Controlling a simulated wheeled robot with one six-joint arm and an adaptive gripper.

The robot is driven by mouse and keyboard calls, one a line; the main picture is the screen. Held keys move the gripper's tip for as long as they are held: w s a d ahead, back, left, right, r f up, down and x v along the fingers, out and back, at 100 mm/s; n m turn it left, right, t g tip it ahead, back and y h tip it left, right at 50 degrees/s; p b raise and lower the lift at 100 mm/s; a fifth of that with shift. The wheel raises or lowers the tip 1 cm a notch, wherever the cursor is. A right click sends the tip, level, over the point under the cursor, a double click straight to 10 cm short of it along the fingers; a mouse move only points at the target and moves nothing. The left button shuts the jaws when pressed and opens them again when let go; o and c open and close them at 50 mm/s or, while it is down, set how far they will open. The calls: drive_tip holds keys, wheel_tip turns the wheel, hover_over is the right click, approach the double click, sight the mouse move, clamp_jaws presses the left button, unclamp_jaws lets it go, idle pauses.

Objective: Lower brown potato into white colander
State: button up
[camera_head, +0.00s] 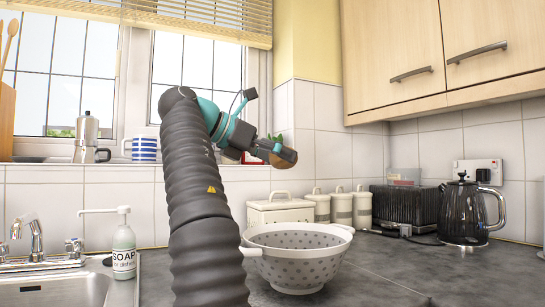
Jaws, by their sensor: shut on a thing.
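The brown potato (284,158) is held in the air by my gripper (272,152), which is shut on it. The fingers are small and dark in this view, and part of the potato is hidden by them. The white colander (296,262) stands upright on the dark worktop, with a handle on each side. The part of its inside that I can see is empty. The potato is well above the colander's rim and apart from it, roughly over its middle as seen in the picture. Depth between them is hard to tell. My arm hides a little near the colander's left side.
A white bread bin (280,211) and several white canisters (341,207) stand behind the colander. A dark toaster (405,207) and a black kettle (464,212) are at right. A soap bottle (124,250) stands by the sink (60,290) at left. The front right worktop is clear.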

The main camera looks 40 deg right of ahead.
wheel_tip(320, 180, down, 10)
drive_tip(key=b, duration=0.3)
idle(0.8)
drive_tip(key=shift+s+r, duration=0.15)
drive_tip(key=shift+s+d+p, duration=0.15)
drive_tip(key=shift+d+p, duration=0.35)
drive_tip(key=shift+d, duration=0.1)
idle(0.5)
drive_tip(key=shift+f+b, duration=2.45)
drive_tip(key=shift+f, duration=1.95)
drive_tip(key=o, duration=1.2)
